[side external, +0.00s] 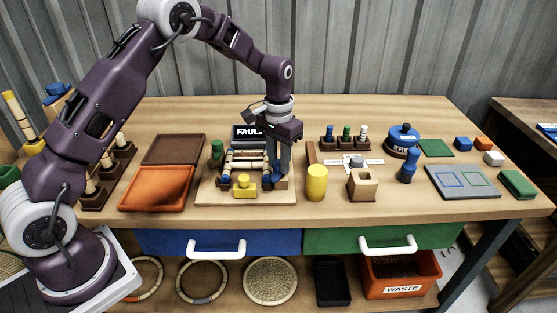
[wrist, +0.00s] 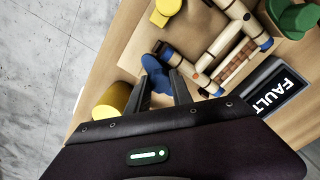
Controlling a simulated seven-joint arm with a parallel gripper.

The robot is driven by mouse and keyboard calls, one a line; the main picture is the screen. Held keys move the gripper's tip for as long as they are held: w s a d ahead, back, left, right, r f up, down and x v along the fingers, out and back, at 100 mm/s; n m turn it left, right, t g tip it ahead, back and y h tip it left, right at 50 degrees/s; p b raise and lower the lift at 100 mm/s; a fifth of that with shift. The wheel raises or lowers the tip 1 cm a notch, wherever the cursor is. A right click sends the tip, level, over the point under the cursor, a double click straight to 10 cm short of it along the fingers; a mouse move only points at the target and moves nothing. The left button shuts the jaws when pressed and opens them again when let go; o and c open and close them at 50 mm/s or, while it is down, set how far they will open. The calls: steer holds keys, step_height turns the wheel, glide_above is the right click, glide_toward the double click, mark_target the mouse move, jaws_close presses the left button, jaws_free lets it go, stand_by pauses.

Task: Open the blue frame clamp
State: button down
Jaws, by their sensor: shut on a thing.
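The blue frame clamp (wrist: 154,68) shows its handle between my two fingers in the wrist view. In the side view the clamp (side external: 281,183) is at the right front of the rattan frame, partly hidden by my fingers. My gripper (side external: 284,168) points straight down there; its fingers also show in the wrist view (wrist: 162,90), shut on the clamp's handle. The pale rattan frame (wrist: 212,58) lies beside the clamp on a wooden board (side external: 215,193). I cannot tell the clamp's exact opening.
A yellow clamp (side external: 244,186) stands at the board's front and a green knob (side external: 217,149) at its left. A FAULT sign (side external: 245,132) is behind. A yellow cylinder (side external: 317,182) stands close to the right of my gripper. An orange tray (side external: 157,190) lies left.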

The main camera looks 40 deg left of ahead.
steer(key=shift+r+n, duration=0.1)
steer(key=shift+n, duration=1.8)
steer(key=c, duration=1.1)
jaws_free()
step_height(320, 180, up, 7)
